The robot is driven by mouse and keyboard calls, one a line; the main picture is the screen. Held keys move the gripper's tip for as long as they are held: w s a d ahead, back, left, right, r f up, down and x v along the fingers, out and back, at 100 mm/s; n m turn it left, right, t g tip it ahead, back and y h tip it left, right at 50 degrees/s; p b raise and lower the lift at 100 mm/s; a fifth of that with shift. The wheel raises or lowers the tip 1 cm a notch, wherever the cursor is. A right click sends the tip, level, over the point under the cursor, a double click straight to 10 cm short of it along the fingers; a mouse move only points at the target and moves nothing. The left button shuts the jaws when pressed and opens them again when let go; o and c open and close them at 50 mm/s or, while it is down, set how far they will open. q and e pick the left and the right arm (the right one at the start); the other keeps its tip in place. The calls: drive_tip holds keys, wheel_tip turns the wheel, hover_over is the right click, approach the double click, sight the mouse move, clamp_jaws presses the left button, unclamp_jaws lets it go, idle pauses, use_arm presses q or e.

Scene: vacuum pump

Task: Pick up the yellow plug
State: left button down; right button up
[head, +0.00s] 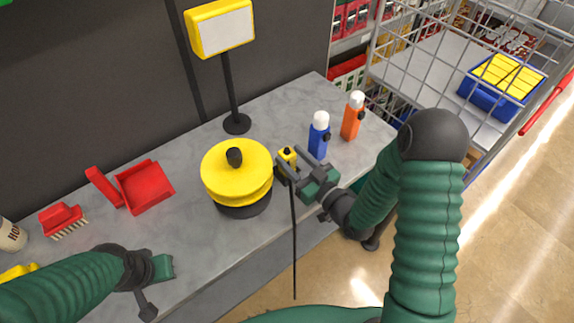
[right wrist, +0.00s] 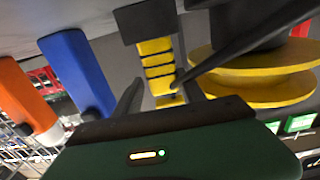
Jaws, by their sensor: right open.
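The yellow plug (head: 287,154) stands on the grey counter, just right of a round yellow-and-black device (head: 235,165). In the right wrist view the plug (right wrist: 156,62) shows as a ribbed yellow body with a dark end, ahead of the jaws. My right gripper (head: 288,171) is open, its fingers close around the plug's near side; I cannot tell if they touch it. A thin black cable (head: 294,240) hangs down past the counter's front edge. My left gripper (head: 158,285) is over the counter's front left; its jaws are unclear.
A blue bottle (head: 319,138) and an orange bottle (head: 353,117) stand right of the plug. A yellow sign (head: 220,28) on a post stands behind. A red dustpan (head: 145,187) and brush (head: 62,220) lie left. A wire cart (head: 440,70) is at right.

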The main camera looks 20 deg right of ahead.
drive_tip(key=x, duration=0.5)
drive_tip(key=shift+s+a, duration=0.1)
drive_tip(key=shift+a, duration=0.15)
clamp_jaws()
